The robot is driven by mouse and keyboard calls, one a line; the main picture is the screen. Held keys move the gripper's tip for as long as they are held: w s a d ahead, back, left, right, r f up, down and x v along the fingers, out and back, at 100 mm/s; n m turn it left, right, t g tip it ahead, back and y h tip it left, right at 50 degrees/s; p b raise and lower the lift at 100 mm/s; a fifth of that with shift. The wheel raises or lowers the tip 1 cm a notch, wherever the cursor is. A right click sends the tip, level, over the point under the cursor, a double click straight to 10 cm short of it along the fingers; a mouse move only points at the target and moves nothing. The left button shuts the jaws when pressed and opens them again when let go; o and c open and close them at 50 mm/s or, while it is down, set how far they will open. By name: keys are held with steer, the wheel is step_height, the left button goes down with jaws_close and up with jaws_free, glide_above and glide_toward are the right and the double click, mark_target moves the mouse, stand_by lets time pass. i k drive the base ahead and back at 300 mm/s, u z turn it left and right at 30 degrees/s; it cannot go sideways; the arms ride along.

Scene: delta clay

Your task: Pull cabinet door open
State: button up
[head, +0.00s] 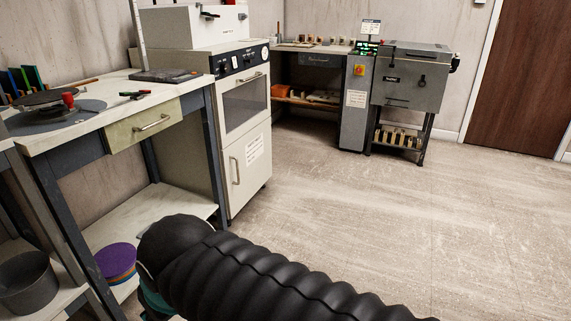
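The cabinet door (247,166) is the cream lower panel of the oven-like unit at centre left. It looks shut, with a vertical metal handle (235,171) near its left side and a paper label (254,149). Above it on the same unit is an oven door (246,104) with a dark window and a bar handle. My arm in a black ribbed sleeve crosses the bottom of the head view, in front of the bench and apart from the cabinet in the picture. My gripper does not show.
A workbench (112,120) with a drawer (145,125) stands left of the cabinet; a turntable and tools lie on top. A grey machine (411,80) and side table stand at the back. The floor (380,210) to the right is clear.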

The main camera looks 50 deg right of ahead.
mark_target(247, 162)
steer(key=z, duration=1.55)
steer(key=k, duration=0.3)
steer(key=u, duration=0.6)
steer(key=i, duration=0.8)
steer(key=z, duration=0.5)
steer(key=i, duration=0.6)
steer(key=z, duration=0.45)
